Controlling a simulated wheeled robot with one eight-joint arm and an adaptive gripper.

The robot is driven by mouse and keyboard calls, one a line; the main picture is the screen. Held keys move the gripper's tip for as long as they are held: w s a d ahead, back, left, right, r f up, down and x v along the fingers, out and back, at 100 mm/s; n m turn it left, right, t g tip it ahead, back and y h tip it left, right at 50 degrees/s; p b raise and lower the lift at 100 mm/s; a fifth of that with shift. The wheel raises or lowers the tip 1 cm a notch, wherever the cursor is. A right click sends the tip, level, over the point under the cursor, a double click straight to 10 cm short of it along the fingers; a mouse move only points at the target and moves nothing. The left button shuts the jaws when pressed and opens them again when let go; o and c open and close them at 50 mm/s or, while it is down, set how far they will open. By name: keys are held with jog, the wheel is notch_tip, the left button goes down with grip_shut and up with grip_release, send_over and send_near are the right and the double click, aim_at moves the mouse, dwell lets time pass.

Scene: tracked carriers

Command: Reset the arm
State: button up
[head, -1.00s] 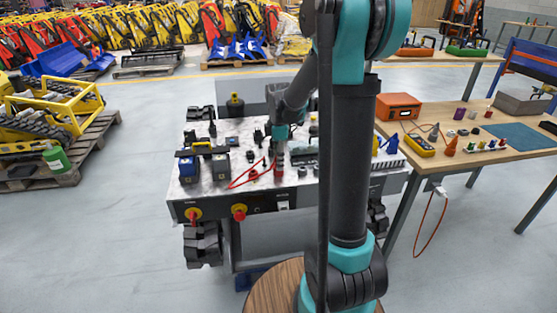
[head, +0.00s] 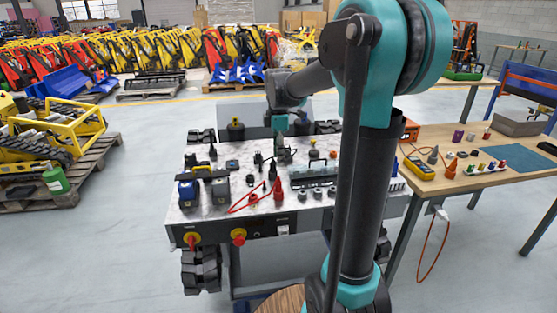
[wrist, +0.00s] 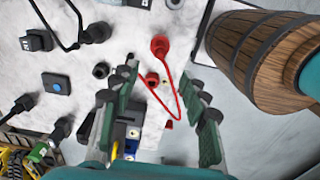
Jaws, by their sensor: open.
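My gripper (head: 283,153) hangs over the back middle of the metal-topped workbench (head: 232,212), pointing down, at the end of my raised arm. In the wrist view my gripper (wrist: 162,76) has its two green-faced fingers spread apart, with nothing held between them. A red plug (wrist: 160,45) with a red cable lies on the bench beyond the fingertips. It also shows in the head view as a red plug (head: 277,190), nearer the bench's front than my gripper. My upper arm hides part of the bench's right side.
Blue-and-black blocks (head: 189,192), dark connectors and small round parts stand on the bench. A wooden table (head: 440,180) with a yellow meter (head: 419,167) is at the right. A pallet with a yellow frame (head: 62,135) is at the left. Open floor lies between.

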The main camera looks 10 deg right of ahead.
jog(key=s+d+f+m+t, duration=0.2)
jog(key=s+f+m, duration=0.6)
jog(key=s, duration=0.3)
jog(key=s+d+f+m+t, duration=0.2)
jog(key=s+f+m, duration=0.6)
jog(key=s+m, duration=0.2)
jog(key=shift+s, duration=0.5)
